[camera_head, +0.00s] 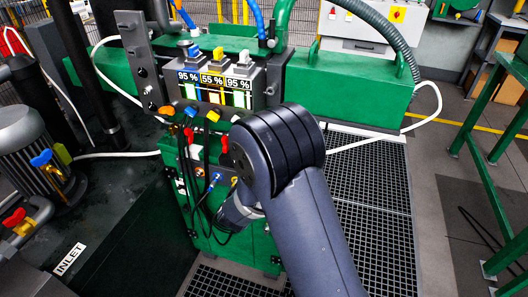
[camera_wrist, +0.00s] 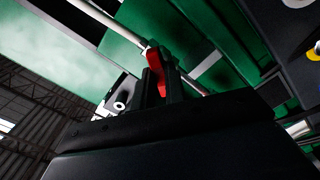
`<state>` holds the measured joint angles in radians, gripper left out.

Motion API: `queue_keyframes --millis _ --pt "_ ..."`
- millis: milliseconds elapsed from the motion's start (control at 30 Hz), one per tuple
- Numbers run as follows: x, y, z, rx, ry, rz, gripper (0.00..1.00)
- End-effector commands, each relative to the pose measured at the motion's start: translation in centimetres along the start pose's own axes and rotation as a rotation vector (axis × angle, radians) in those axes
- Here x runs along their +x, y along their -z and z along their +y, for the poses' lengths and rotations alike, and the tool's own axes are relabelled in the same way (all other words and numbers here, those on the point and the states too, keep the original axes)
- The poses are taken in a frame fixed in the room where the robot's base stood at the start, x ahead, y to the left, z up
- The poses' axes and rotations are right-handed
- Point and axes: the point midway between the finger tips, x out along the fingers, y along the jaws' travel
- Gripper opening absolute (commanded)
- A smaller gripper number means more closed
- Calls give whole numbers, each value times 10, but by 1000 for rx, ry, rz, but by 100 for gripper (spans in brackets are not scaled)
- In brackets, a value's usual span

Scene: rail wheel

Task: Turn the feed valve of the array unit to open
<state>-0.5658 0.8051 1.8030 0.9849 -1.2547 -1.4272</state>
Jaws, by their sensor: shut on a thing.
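A red valve handle (camera_wrist: 155,62) shows in the wrist view, on a thin pale pipe (camera_wrist: 122,33). My gripper (camera_wrist: 160,80) is shut on this handle, with one dark finger on each side of it. The handle's lower end is between the fingers. In the head view a green unit (camera_head: 345,92) carries a panel reading 95, 55 and 95 %. My arm covers part of the unit's front there, and my gripper cannot be made out. I cannot tell which valve in the head view is the held one.
Blue (camera_head: 189,132), yellow (camera_head: 213,115) and red (camera_head: 225,144) handles sit below the panel, with black cables beneath. A motor (camera_head: 25,140) and a plate marked INLET (camera_head: 70,259) are at left. Floor grating (camera_head: 375,200) is clear at right, beside a green frame (camera_head: 500,180).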

Motion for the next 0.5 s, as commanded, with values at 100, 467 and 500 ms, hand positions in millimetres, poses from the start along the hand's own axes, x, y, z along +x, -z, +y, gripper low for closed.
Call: queue_keyframes --millis 100,467,500 --pt "0 2 2 -60 0 0 0" --pt "0 1 1 -207 0 1 0" --pt "0 1 0 -211 -1 1 0"
